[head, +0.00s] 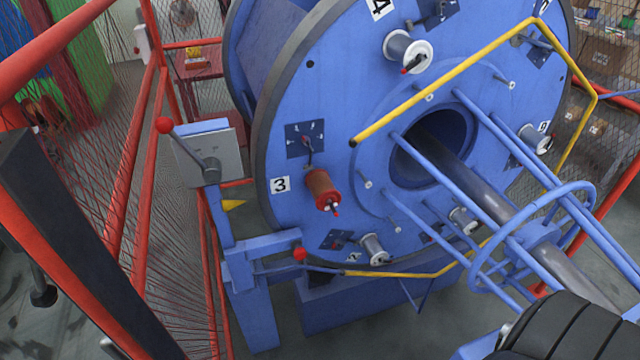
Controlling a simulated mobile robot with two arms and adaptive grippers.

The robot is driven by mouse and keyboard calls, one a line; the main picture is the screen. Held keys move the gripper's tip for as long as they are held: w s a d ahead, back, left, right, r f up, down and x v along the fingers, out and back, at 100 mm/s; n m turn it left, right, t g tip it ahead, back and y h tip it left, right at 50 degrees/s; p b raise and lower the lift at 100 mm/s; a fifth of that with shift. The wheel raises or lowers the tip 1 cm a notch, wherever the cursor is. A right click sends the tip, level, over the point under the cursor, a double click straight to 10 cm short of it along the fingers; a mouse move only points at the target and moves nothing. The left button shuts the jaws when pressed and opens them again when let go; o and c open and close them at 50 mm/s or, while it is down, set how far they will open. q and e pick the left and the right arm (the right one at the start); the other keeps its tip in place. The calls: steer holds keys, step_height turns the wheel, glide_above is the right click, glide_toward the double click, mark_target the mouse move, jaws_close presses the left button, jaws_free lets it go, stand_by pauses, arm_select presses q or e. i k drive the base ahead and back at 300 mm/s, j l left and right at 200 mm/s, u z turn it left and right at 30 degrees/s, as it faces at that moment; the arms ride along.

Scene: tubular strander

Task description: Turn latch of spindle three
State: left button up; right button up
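The number 3 label (280,185) is on the blue disc (300,215), left of centre. Beside it a spindle carries a red-brown bobbin (322,188). A small dark and red latch piece (335,209) shows at the bobbin's front end; its exact turn is too small to tell. Just above the bobbin is a dark blue plate (300,128) with pale marks and a small dark lever (308,146) on it. Neither of my grippers shows in the head view.
A grey box (210,155) with a red-knobbed lever (166,126) stands left of the disc. A red-knobbed rod (300,255) is below. A yellow bar (440,82) and blue rods (455,180) stand out in front of the disc. Red railing with mesh (140,190) is at left.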

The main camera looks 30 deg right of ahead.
mark_target(335, 212)
steer(key=z, duration=1.55)
